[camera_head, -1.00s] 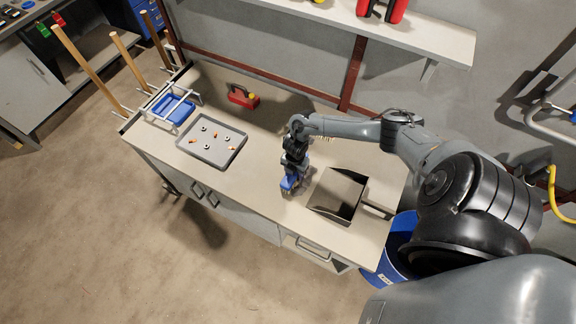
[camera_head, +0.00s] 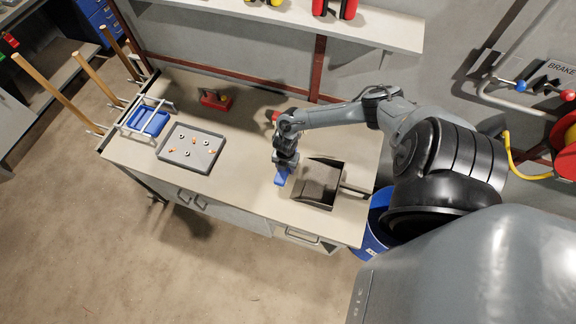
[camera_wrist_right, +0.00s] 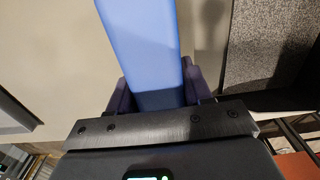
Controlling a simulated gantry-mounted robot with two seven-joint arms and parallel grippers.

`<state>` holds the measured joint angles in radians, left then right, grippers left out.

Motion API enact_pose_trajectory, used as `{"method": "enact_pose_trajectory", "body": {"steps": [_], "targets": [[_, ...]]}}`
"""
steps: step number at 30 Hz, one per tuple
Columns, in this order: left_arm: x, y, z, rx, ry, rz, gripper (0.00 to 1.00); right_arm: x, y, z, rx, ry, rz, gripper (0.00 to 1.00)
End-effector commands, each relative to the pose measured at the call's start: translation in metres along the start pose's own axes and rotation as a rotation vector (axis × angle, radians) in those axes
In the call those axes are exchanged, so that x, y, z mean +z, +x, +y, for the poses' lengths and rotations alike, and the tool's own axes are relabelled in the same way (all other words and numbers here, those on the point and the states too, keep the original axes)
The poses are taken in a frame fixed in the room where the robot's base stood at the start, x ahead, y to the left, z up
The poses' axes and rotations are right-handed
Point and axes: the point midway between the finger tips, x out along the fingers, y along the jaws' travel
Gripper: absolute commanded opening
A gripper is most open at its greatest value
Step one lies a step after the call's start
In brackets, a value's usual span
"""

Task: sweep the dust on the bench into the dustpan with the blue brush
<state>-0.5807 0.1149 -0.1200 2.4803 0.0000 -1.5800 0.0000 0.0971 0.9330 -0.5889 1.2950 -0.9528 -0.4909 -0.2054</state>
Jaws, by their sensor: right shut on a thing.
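My right gripper (camera_head: 284,163) is shut on the blue brush (camera_head: 281,177) over the bench. In the right wrist view the brush (camera_wrist_right: 145,50) stands between the fingers (camera_wrist_right: 160,92) as a broad blue block. Its bristles are hidden in both views. The grey dustpan (camera_head: 318,180) lies on the bench (camera_head: 245,125) just right of the brush, its handle pointing right. It also shows as a dark grey surface (camera_wrist_right: 268,45) at the right of the wrist view. I cannot make out any dust. My left gripper is not in view.
A grey tray (camera_head: 203,161) with several small parts lies left of the brush. A blue bin in a white rack (camera_head: 150,121) is at the bench's left end. A red object (camera_head: 215,101) stands at the back. A blue bucket (camera_head: 370,240) stands off the right end.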

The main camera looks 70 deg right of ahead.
Motion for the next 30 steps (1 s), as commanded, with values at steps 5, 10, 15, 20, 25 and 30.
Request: {"method": "enact_pose_trajectory", "body": {"steps": [5, 10, 15, 20, 25, 30], "targets": [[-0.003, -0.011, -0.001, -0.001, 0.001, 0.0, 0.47, 0.0, -0.017, 0.012, 0.002, 0.0, 0.0, 0.22], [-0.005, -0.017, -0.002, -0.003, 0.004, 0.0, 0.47, 0.0, -0.029, 0.021, 0.001, 0.0, 0.0, 0.22], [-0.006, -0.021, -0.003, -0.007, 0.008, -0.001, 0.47, 0.0, -0.037, 0.027, 0.001, 0.001, -0.001, 0.22], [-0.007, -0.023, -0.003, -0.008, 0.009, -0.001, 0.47, 0.0, -0.041, 0.031, 0.001, 0.001, -0.001, 0.22], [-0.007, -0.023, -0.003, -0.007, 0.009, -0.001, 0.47, 0.0, -0.043, 0.032, 0.0, 0.0, -0.001, 0.22], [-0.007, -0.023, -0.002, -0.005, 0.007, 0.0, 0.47, 0.0, -0.043, 0.032, 0.0, 0.0, 0.0, 0.22]]}}
